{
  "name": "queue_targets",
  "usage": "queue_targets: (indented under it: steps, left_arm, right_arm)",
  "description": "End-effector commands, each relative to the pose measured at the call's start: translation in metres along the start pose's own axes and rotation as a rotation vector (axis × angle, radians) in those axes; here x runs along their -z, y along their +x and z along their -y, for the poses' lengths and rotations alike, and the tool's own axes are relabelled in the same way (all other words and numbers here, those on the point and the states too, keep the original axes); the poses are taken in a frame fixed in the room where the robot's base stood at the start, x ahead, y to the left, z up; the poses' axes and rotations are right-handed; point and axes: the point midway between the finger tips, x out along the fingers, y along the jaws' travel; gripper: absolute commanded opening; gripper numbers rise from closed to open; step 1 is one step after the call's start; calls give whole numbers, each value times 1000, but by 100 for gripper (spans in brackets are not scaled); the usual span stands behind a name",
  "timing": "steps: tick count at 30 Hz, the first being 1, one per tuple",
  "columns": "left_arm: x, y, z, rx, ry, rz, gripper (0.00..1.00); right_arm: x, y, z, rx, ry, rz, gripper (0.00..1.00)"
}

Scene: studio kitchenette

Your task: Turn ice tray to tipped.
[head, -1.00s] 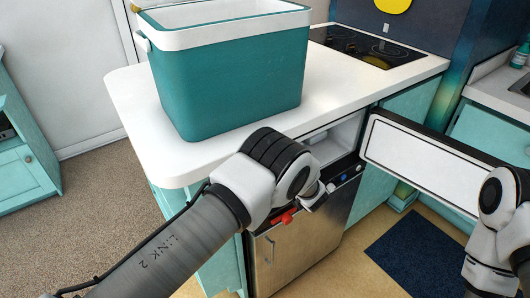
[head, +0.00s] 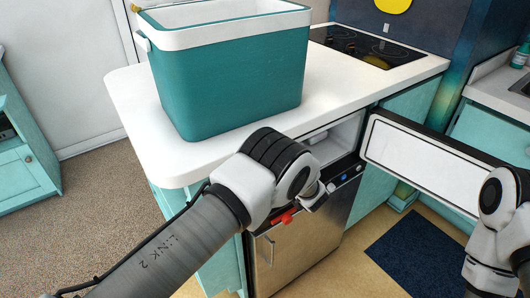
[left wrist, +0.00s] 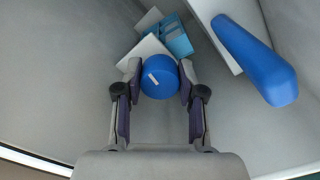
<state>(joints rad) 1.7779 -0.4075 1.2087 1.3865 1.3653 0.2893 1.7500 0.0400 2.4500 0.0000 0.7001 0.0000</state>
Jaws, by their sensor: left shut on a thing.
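The light-blue ice tray (left wrist: 178,38) is partly visible in the left wrist view, inside the compartment beyond a round blue knob (left wrist: 160,88) with a white mark. A white block between knob and tray hides part of the tray. My left gripper (left wrist: 160,75) is shut on the knob, one finger on each side. The tray's exact tilt is hard to tell. My right arm is at the right edge, but its gripper is not visible.
A long blue handle-like part (left wrist: 255,60) on a white block is close to the right of my left gripper. The compartment door (head: 425,160) stands open to the right. A teal bin (head: 232,80) stands on the white counter (head: 130,100) above.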

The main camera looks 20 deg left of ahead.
Motion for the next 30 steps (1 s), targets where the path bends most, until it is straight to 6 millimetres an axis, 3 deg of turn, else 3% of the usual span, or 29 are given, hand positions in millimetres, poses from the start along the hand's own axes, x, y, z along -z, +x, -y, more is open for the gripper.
queue_targets:
  steps: [30]
  left_arm:
    - [3, 2, -3, -2, 500, -6, 4]
  right_arm:
    - [0, -2, 0, 0, 0, 0, 40]
